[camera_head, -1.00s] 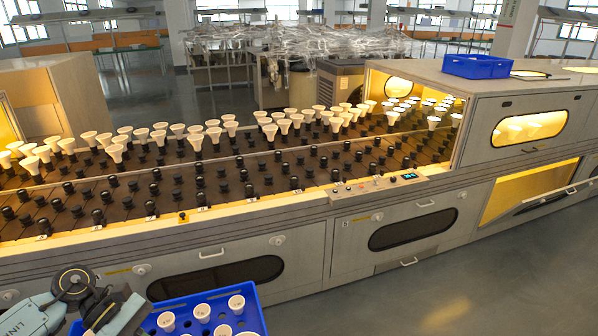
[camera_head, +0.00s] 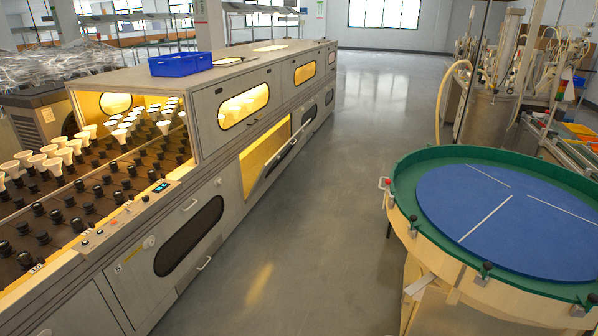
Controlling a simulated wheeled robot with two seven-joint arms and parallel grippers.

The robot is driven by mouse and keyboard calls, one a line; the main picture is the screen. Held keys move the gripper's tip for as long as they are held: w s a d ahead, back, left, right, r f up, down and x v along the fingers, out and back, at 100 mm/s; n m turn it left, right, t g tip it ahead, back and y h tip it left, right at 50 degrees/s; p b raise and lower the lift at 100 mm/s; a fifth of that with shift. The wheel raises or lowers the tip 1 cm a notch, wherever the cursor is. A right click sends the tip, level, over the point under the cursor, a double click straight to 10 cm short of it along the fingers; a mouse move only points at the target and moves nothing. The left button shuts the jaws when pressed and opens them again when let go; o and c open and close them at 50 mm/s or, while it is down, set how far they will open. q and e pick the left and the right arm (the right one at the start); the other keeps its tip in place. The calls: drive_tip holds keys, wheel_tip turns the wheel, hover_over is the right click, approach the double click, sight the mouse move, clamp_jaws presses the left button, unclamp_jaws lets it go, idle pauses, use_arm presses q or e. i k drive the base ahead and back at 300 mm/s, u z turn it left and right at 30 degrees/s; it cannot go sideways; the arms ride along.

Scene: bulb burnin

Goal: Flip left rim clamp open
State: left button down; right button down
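A round table with a raised green rim (camera_head: 425,158) and a blue disc (camera_head: 530,225) stands at the right. Small clamps sit along its near and left rim. The leftmost clamp (camera_head: 384,184) has a red-and-white end that sticks out past the rim. Another clamp (camera_head: 413,226) with a dark knob is nearer, and one more (camera_head: 486,271) is on the front rim. Whether each clamp is open or shut is too small to tell. Neither of my grippers is in view.
A long burn-in machine (camera_head: 225,160) runs along the left, with white bulbs in dark sockets on its bed. One side flap (camera_head: 275,150) hangs open. A blue crate (camera_head: 180,63) sits on top. Clear grey floor (camera_head: 310,220) lies between machine and table.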

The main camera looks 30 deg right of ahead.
sight(414, 223)
drive_tip(key=i, duration=1.2)
drive_tip(key=z, duration=1.4)
drive_tip(key=i, duration=3.5)
drive_tip(key=z, duration=4.7)
